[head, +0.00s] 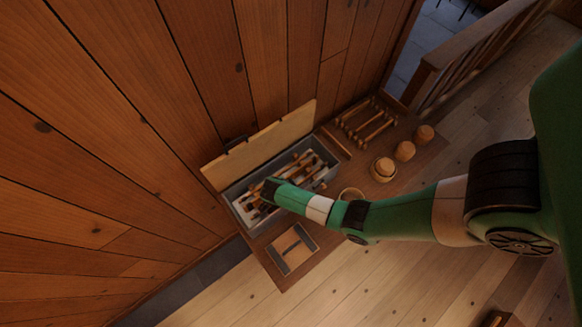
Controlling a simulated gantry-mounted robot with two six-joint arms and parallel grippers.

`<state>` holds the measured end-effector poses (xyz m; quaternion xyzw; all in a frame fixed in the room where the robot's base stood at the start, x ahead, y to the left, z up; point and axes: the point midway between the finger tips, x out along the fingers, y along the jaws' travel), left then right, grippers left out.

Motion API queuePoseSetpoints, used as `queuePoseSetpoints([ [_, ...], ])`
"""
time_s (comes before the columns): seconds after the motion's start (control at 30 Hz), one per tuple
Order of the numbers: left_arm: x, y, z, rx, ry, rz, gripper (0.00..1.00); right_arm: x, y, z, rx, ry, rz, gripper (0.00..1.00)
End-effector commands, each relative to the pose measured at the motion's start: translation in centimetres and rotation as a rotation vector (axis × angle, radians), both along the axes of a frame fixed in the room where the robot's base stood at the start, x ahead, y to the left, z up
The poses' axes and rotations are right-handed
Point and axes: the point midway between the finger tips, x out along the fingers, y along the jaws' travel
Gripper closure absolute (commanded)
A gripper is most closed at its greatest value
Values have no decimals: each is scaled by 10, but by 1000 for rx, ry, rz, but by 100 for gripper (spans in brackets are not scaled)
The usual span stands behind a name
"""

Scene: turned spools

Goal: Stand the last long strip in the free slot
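A grey box (257,228) with its wooden lid (262,143) tipped open stands against the plank wall. Inside it lie several pale and brown long pieces with dark ends. I cannot tell which of them is the long strip, nor pick out a free slot. My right arm comes in from the right, and its gripper (266,190) is over the left part of the box. The green wrist hides part of the contents. The fingers are too small and dark to show whether they hold anything. My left gripper is not in view.
A small grey-rimmed tray (276,261) with a dark bar across it lies in front of the box. A rack (366,124) of turned rods stands to the right. The wall is close behind.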

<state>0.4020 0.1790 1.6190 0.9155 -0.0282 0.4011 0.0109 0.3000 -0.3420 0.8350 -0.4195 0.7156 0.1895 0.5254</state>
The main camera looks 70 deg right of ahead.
Motion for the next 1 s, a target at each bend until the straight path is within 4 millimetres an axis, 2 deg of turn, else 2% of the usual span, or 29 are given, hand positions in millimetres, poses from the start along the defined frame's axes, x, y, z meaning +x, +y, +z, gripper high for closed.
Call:
queuePoseSetpoints([
  [0.07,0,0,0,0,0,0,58,0,0,0,0,0,0,100],
  [0.1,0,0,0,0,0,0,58,0,0,0,0,0,0,91],
  [0.3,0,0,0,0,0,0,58,0,0,0,0,0,0,58],
  [0.6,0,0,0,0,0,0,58,-1,0,0,1,3,0,58],
  [0.63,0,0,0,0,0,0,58,-1,0,0,1,3,0,62],
  [0.77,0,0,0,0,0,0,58,-1,0,-1,2,4,-1,39],
  [1.0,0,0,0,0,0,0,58,-2,1,-1,3,7,-1,39],
])
